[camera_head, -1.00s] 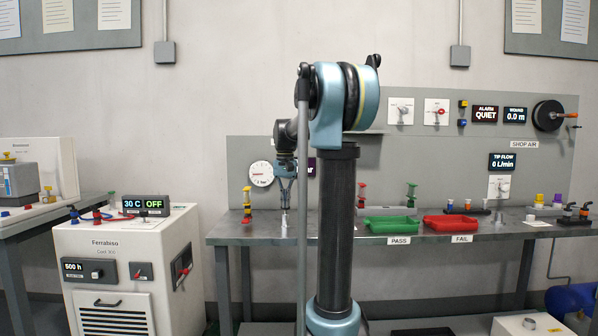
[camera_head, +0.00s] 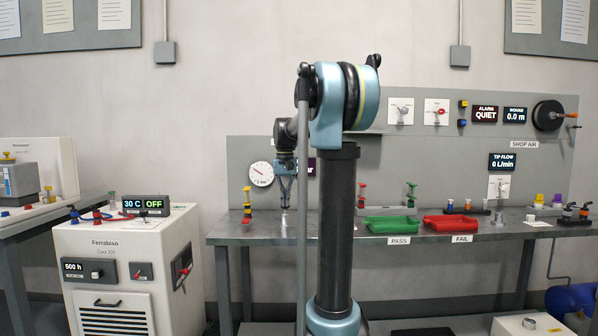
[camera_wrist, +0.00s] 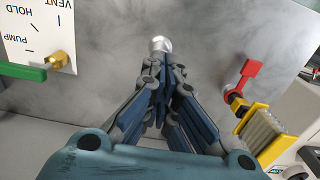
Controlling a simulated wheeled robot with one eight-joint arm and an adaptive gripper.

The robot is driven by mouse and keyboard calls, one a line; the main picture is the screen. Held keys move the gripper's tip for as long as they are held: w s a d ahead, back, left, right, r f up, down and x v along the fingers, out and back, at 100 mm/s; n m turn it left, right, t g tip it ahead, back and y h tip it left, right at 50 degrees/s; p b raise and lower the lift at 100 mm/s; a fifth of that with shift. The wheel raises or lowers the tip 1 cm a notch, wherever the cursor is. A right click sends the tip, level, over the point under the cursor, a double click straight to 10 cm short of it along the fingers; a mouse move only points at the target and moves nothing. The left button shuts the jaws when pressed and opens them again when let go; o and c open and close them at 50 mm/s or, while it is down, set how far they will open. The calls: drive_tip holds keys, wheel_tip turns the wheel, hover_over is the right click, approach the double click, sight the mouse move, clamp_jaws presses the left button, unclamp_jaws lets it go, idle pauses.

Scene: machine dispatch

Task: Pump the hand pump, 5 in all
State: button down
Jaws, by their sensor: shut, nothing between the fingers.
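My gripper (camera_wrist: 160,92) is shut and empty in the wrist view, its fingertips close together. A round silver knob (camera_wrist: 161,44), which looks like the top of the hand pump, lies just beyond the fingertips. I cannot tell whether they touch it. A round white gauge (camera_head: 261,174) is on the panel just left of my gripper. A plate marked PUMP, HOLD, VENT (camera_wrist: 30,30) has a green lever (camera_wrist: 22,72) at the wrist view's left.
A red and yellow fitting (camera_wrist: 262,132) stands right of my gripper; a red-and-yellow post (camera_head: 247,203) stands left of it in the head view. Green (camera_head: 391,232) and red (camera_head: 452,230) trays lie further right on the bench. My arm hides part of the panel.

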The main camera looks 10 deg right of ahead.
drive_tip(key=shift+r, duration=1.6)
drive_tip(key=shift+f, duration=0.45)
drive_tip(key=shift+f, duration=0.35)
